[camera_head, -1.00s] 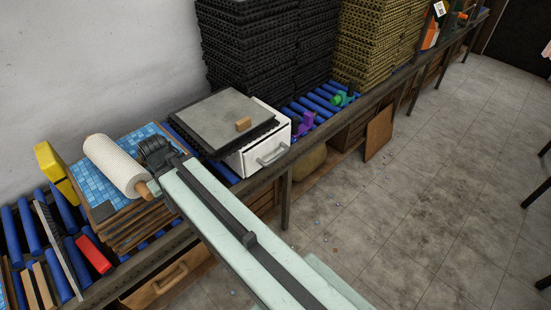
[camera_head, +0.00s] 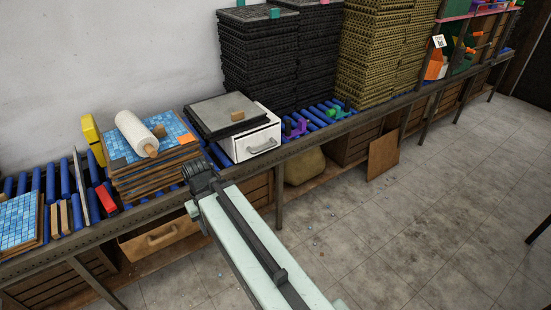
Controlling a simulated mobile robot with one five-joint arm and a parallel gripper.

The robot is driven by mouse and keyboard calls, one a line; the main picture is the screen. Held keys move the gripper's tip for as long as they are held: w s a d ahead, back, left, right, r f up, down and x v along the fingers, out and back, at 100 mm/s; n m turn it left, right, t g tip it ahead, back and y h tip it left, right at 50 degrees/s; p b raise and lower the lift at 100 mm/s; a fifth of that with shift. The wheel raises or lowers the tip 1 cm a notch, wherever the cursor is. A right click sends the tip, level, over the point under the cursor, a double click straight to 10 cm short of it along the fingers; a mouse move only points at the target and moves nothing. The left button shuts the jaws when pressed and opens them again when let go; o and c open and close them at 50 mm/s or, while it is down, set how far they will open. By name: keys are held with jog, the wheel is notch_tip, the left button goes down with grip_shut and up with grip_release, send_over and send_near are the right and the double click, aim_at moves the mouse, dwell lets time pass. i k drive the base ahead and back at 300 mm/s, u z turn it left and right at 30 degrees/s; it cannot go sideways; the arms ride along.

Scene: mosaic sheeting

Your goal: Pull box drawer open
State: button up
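The white box (camera_head: 237,150) with a drawer stands on the roller bench, right of the stacked blue mosaic sheets. Its white drawer front (camera_head: 268,141) faces the room and carries a grey bar handle (camera_head: 263,147). Whether the drawer stands slightly out of the box is hard to tell. My gripper (camera_head: 196,172) is the dark end of my pale green arm. It is in front of the bench edge, to the left of and lower in the picture than the handle, apart from it. Its fingers are too small and dark to read.
A paper roll (camera_head: 136,132) lies on the mosaic stack (camera_head: 181,151). Below the bench is a wooden drawer (camera_head: 160,238).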

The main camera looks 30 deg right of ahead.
aim_at(254, 143)
jog(key=u, duration=0.45)
jog(key=i, duration=0.9)
jog(key=z, duration=0.3)
